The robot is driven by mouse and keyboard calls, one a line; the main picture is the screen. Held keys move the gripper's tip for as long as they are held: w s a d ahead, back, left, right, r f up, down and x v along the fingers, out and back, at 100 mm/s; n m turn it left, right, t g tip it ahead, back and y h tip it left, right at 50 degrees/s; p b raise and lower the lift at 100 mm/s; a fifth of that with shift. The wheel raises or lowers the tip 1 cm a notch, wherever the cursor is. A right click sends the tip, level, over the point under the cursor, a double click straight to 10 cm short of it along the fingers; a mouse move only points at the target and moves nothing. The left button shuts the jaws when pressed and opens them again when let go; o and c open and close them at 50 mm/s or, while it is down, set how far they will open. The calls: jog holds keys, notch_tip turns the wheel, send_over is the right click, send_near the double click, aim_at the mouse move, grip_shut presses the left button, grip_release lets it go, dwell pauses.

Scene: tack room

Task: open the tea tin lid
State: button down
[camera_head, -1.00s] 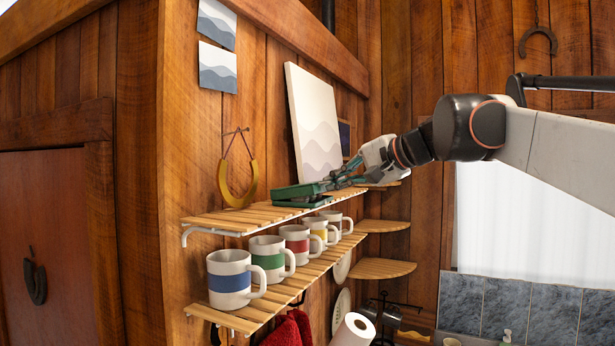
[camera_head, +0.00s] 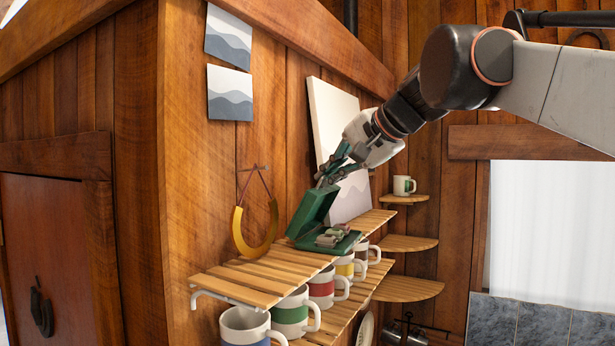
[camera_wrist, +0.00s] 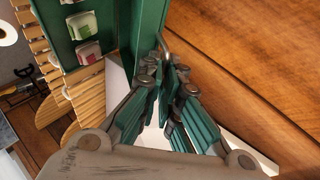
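The green tea tin (camera_head: 345,246) sits on the upper slatted shelf, with several small packets in its base. Its lid (camera_head: 312,208) is tilted up, roughly upright, on the left side of the base. In the wrist view the lid (camera_wrist: 150,25) shows edge-on at the top, beside the packets. My gripper (camera_head: 326,180) is at the lid's upper edge. In the wrist view its green fingers (camera_wrist: 165,75) come close together around a thin grey piece at the lid's edge. The exact contact is partly hidden by the fingers.
A gold horseshoe (camera_head: 241,232) hangs on the wall left of the tin. A pale picture panel (camera_head: 335,115) leans behind my gripper. Several mugs (camera_head: 291,312) stand on the lower shelf. The upper shelf's near left end (camera_head: 235,285) is clear.

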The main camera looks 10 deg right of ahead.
jog(key=shift+w+a+r+p, duration=0.2)
jog(key=shift+w+a+r, duration=0.1)
jog(key=shift+a, duration=0.3)
jog(key=shift+w+a+r+p, duration=0.2)
jog(key=shift+w+a, duration=0.1)
jog(key=shift+a, duration=0.25)
jog(key=c, duration=1.8)
grip_release()
jog(key=v, duration=0.7)
jog(key=shift+s+r, duration=0.15)
jog(key=shift+s, duration=0.05)
